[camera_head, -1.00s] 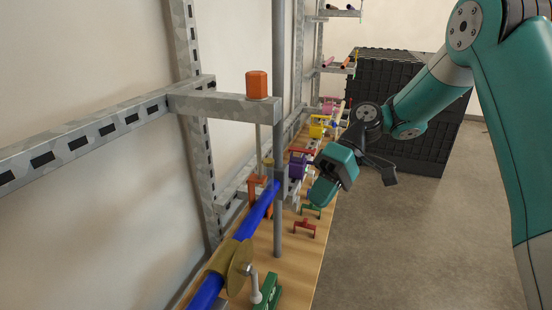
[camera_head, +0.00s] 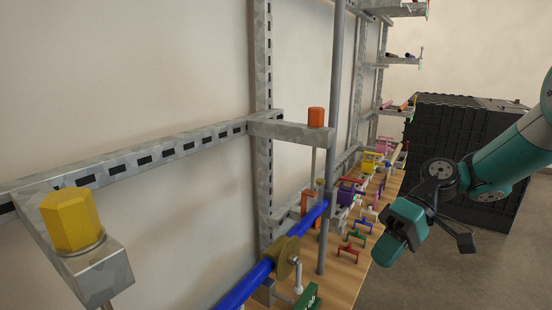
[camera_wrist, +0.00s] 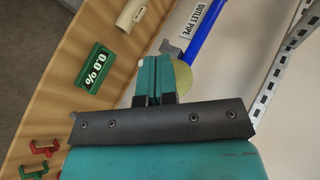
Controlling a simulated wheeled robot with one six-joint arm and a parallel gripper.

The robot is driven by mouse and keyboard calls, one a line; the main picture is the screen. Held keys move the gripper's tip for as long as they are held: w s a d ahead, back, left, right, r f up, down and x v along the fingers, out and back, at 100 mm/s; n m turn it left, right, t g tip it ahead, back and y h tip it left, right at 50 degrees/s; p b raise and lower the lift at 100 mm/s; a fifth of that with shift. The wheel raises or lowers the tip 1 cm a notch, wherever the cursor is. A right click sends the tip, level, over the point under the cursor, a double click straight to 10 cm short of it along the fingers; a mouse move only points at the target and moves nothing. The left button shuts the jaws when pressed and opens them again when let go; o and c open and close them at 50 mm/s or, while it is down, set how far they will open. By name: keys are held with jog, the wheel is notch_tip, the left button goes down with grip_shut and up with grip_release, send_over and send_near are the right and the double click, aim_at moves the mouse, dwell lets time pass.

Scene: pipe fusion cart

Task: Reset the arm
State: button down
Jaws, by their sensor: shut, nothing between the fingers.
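My gripper (camera_head: 386,254) hangs at the right in the head view, in front of the wooden bench. Its teal fingers are shut together with nothing between them, and they show in the middle of the wrist view (camera_wrist: 154,80). A blue pipe (camera_head: 246,286) with a tan disc (camera_head: 285,257) runs along the bench, left of my gripper in the head view. In the wrist view the blue pipe (camera_wrist: 208,36), beside an "OUTLET PIPE" label, lies beyond the fingertips. I cannot tell any contact with it.
A green display reading "0.0%" (camera_wrist: 95,67) and a cream pipe piece (camera_wrist: 131,14) are on the bench. Metal rails with a yellow hexagonal cap (camera_head: 70,220) and an orange cap (camera_head: 316,117) line the wall. A black crate (camera_head: 462,140) stands behind; the floor is open at right.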

jog(key=s+a+r+t+h, duration=0.25)
jog(key=s+a+r, duration=0.35)
jog(key=s, duration=0.3)
jog(key=s+d+t+h, duration=0.1)
jog(key=s+t+h, duration=0.1)
jog(key=s, duration=0.9)
jog(key=shift+r+n+t, duration=0.3)
jog(key=shift+r+t, duration=0.05)
jog(key=shift+t, duration=0.1)
